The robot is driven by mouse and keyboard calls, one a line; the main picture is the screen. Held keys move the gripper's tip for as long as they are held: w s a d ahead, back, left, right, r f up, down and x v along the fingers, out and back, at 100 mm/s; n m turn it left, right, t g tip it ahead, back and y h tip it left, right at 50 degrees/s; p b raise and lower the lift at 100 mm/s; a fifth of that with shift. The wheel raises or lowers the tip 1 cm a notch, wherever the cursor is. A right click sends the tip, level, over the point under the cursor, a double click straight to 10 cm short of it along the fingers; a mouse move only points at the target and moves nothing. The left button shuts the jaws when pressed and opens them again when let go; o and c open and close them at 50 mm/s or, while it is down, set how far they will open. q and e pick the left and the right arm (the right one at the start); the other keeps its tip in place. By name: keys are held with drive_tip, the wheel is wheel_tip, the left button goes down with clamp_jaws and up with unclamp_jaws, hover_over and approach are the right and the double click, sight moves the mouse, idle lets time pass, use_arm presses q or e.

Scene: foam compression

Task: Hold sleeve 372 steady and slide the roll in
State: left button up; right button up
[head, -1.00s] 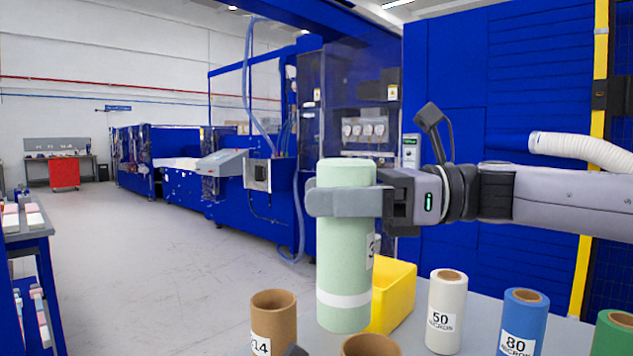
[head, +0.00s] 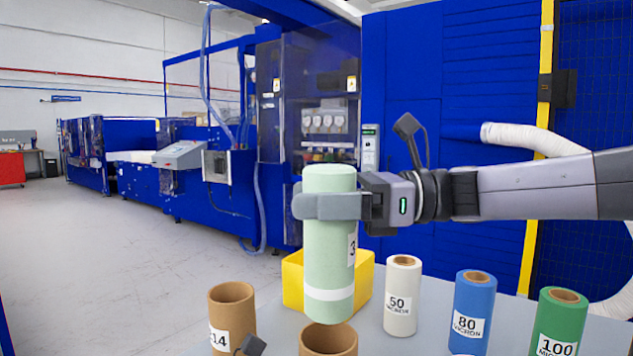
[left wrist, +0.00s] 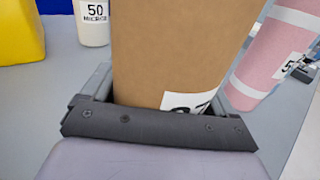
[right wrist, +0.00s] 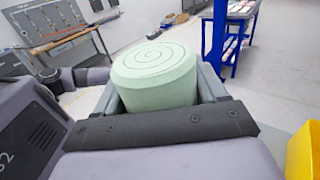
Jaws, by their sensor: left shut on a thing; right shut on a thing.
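The pale green foam roll (head: 328,250), with a white band near its bottom, is upright in my right gripper (head: 328,205), which is shut around its upper part. In the right wrist view its spiral top (right wrist: 155,62) shows between the fingers. A brown cardboard sleeve (head: 328,340) stands open-topped just below the roll, partly cut off by the frame. The roll's lower end appears just above its rim; I cannot tell whether they touch. My left gripper (left wrist: 155,128) is shut on this brown sleeve, whose label is mostly hidden.
Another brown sleeve (head: 232,315) stands to the left. A yellow bin (head: 294,285) is behind the roll. White 50 (head: 402,300), blue 80 (head: 474,305) and green 100 micron (head: 561,318) rolls stand to the right. A pink roll (left wrist: 272,50) shows in the left wrist view.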

sight(317, 280)
drive_tip(key=shift+f, duration=0.75)
drive_tip(key=shift+f, duration=0.5)
idle(0.6)
drive_tip(key=shift+f, duration=1.6)
drive_tip(key=shift+f, duration=0.45)
drive_tip(key=shift+f, duration=1.8)
drive_tip(key=shift+f, duration=0.2)
drive_tip(key=shift+f, duration=1.6)
drive_tip(key=shift+f, duration=0.35)
drive_tip(key=shift+f, duration=1)
